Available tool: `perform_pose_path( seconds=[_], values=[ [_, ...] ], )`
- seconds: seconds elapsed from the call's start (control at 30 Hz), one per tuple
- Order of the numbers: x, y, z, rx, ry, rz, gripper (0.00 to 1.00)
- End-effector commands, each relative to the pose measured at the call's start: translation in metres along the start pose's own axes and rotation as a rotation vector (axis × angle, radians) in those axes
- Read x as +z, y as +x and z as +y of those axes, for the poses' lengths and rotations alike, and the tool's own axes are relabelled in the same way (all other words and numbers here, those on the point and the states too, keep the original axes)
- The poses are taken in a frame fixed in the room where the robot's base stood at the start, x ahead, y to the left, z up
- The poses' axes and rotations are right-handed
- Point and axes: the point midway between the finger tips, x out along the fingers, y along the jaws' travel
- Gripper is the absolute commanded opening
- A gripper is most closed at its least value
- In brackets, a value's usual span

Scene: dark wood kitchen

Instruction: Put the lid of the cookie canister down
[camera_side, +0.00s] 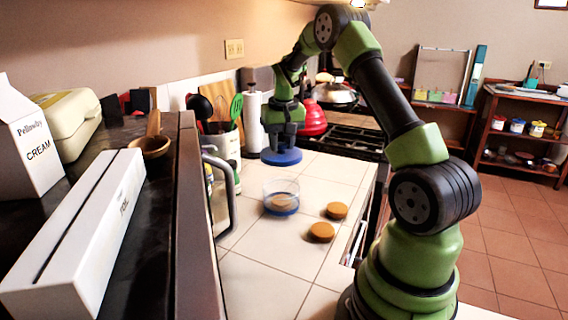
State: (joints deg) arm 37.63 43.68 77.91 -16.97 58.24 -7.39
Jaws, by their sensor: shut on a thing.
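My gripper (283,142) points down above the tiled counter and is shut on the blue lid (281,157). The lid is a flat, round disc, held about level. The cookie canister (281,196) is clear with a blue base band and stands open on the counter, below and nearer the camera than the lid. A brown cookie shows inside it. Two more round cookies (337,210) (321,232) lie on the tiles to its right. I cannot tell whether the lid touches the counter.
A utensil crock (228,146) and a paper towel roll (252,125) stand left of the lid. A red pot (312,120) and the stove (352,140) are behind it. A metal-handled vessel (217,195) stands left of the canister. Tiles right of the lid are clear.

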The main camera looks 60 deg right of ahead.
Motion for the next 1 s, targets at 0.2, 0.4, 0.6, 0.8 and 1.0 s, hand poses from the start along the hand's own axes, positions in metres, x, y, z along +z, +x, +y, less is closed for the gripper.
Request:
perform_pose_path(
  seconds=[0.2, 0.4, 0.6, 0.8, 1.0],
  values=[
    [-0.025, 0.012, 0.038, 0.002, 0.010, -0.004, 0.09],
    [-0.044, 0.043, 0.090, 0.000, 0.008, -0.003, 0.09],
    [-0.045, 0.068, 0.113, -0.002, 0.001, -0.004, 0.09],
    [-0.040, 0.105, 0.113, -0.001, 0.000, -0.003, 0.09],
    [-0.036, 0.126, 0.113, -0.001, 0.002, -0.002, 0.09]
  ],
)
